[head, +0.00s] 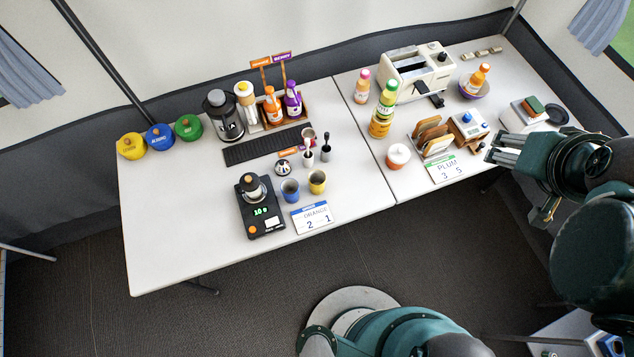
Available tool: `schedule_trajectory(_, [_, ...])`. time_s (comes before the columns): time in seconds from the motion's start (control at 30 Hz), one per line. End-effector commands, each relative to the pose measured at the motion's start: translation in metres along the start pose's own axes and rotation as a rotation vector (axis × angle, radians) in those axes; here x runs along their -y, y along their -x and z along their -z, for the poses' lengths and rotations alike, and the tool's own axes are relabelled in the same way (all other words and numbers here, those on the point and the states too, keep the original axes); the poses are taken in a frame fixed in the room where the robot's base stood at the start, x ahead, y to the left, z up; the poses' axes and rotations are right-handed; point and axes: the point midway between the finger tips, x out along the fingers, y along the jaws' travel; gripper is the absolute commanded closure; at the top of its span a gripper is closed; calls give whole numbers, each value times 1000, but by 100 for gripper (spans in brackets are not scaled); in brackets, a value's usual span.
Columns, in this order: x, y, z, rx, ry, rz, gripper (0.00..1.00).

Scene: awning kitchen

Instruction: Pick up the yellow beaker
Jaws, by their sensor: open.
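The yellow beaker (317,182) stands upright near the front edge of the left white table, its dark opening facing up. My gripper (493,147) is at the right, by the front right part of the tables, far from the yellow beaker. It is open, and I see nothing between its fingers.
A black scale (260,206) with a metal object on it stands left of the beakers. Behind are small cups and brushes and a dark mat (266,145). An orange jar (398,157), toast rack (433,135) and PLUM card (445,169) lie between my gripper and the beaker.

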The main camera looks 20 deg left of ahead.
Motion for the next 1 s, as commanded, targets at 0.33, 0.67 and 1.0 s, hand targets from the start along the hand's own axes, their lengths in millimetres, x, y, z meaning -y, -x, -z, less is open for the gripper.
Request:
schedule_trajectory(0.33, [31, -24, 0, 42, 116, 46, 49])
schedule_trajectory(0.67, [87, -64, -6, 113, 324, 126, 49])
schedule_trajectory(1.0, [151, -104, -23, 179, 547, 210, 49])
